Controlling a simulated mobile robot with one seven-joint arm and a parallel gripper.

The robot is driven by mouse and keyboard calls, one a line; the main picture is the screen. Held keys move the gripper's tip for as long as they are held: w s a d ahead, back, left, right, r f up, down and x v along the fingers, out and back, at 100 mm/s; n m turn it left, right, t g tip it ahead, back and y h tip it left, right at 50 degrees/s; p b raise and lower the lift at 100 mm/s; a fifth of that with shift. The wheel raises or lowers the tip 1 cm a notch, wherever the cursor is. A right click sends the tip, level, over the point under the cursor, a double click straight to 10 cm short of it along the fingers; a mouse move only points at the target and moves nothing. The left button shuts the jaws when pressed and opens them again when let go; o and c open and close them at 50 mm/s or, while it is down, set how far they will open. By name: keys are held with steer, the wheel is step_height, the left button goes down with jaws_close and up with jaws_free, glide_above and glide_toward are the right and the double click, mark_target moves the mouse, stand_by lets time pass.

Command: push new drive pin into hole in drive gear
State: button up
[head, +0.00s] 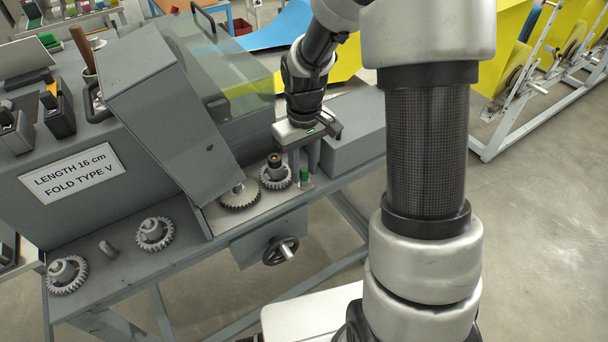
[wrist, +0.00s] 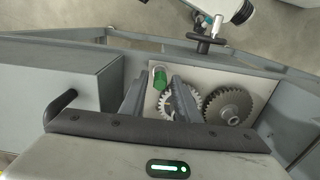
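A small green cylinder, which looks like the pin (head: 304,175), stands at the right end of the pale plate beside the gears. It also shows in the wrist view (wrist: 160,78). A light gear with a dark, brass-topped hub (head: 275,176) is just left of it; my finger partly hides this gear in the wrist view (wrist: 167,104). A darker gear (head: 239,197) meshes beside it (wrist: 228,106). I cannot tell which is the drive gear, and no pin hole is clear. My gripper (head: 303,168) points down above the green cylinder, fingers apart and empty (wrist: 160,88).
A grey box (head: 352,137) stands close right of my gripper. A tilted grey cover (head: 165,105) rises to the left over the gears. A handwheel (head: 281,250) sits below.

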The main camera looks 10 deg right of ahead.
jaws_close()
steer(key=shift+r+p, duration=1.9)
steer(key=shift+r, duration=0.65)
